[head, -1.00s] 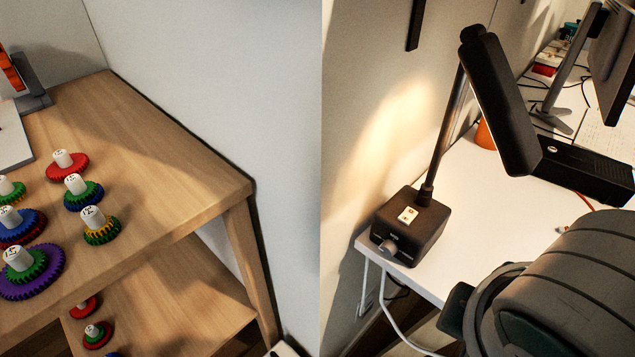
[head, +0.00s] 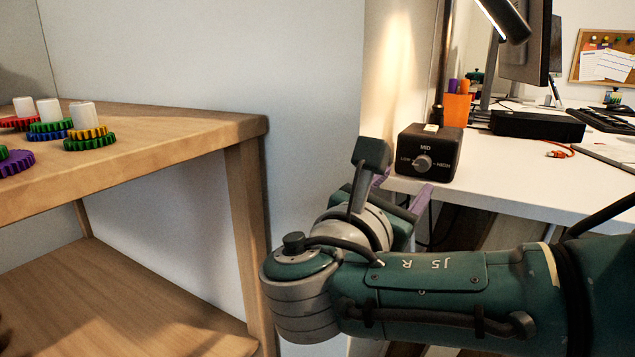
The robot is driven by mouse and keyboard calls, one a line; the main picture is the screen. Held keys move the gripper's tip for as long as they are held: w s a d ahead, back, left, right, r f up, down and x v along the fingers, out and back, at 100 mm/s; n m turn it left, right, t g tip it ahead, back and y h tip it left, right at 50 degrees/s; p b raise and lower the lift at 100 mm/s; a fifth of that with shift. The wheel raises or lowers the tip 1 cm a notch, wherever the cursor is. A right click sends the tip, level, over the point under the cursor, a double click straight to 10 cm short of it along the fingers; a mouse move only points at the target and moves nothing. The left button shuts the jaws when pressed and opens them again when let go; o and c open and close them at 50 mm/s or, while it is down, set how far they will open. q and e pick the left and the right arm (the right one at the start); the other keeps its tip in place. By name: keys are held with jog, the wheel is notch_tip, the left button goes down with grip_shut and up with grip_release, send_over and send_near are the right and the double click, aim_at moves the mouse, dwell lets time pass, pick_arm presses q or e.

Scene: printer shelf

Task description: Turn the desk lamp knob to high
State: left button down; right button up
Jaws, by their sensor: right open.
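The desk lamp's black box base (head: 445,158) stands at the near left corner of the white desk. Its round grey knob (head: 423,163) is on the front face, among the labels LOW, MID and HIGH. I cannot tell for sure which label the knob points to. The lamp's pole rises behind the base, and part of the lit lamp head (head: 503,18) shows at the top. My right gripper (head: 401,190) is open, just below and left of the knob and apart from it. Its purple fingertips show, partly hidden by my wrist. My left gripper is out of view.
The white desk (head: 520,185) carries an orange pen cup (head: 457,109), a black box (head: 538,125), a monitor and a keyboard (head: 603,118). A wooden shelf (head: 170,150) with several coloured gears stands at left. A wall panel is close beside my right gripper.

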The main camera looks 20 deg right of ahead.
aim_at(421, 165)
jog(key=b+x, duration=0.3)
jog(key=x, duration=0.4)
jog(key=shift+d+f, duration=0.1)
jog(key=shift+d, duration=0.1)
jog(key=shift+w+d, duration=0.3)
jog(key=shift+c, duration=0.4)
jog(key=shift+c, duration=0.7)
grip_shut()
